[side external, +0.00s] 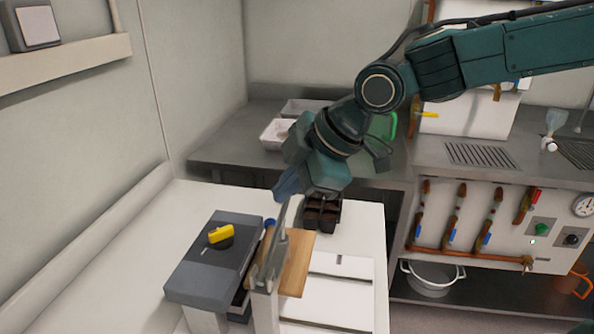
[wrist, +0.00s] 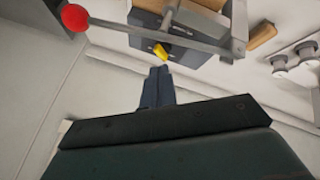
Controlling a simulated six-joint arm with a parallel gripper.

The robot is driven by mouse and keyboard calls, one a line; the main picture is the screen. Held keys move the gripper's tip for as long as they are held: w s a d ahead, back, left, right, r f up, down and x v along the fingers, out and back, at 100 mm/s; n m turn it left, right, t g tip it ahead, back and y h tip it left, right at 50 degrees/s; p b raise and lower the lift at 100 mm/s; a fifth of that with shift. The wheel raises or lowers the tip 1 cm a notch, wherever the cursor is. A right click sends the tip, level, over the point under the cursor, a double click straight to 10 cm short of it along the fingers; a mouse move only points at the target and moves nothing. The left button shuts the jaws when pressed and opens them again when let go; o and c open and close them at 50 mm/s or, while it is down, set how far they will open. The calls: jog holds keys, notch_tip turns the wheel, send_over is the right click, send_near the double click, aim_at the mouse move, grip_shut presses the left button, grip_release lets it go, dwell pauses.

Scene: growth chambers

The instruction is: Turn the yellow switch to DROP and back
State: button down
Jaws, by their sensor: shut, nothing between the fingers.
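The yellow switch (side external: 221,234) is a small bar knob on a dark round base, on top of a grey box (side external: 196,275). In the wrist view the yellow switch (wrist: 161,50) shows just beyond my fingertips. My gripper (side external: 284,190) is shut and empty. In the side view it hangs above and to the right of the switch, clearly apart from it. My gripper (wrist: 158,72) points toward the box in the wrist view. The markings around the switch are too small to read.
A metal lever (side external: 272,255) stands beside the box, next to a wooden board (side external: 298,265). In the wrist view a metal bar with a red ball (wrist: 75,17) crosses near the switch. A dark seedling tray (side external: 322,211) sits behind. The white bench left of the box is clear.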

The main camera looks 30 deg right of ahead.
jog(key=n, duration=0.2)
send_near(222, 236)
notch_tip(222, 236, up, 2)
jog(key=s, duration=0.2)
jog(key=shift+s+d+r+y, duration=0.1)
jog(key=shift+s+y, duration=0.1)
jog(key=shift+y, duration=0.1)
jog(key=shift+x, duration=5)
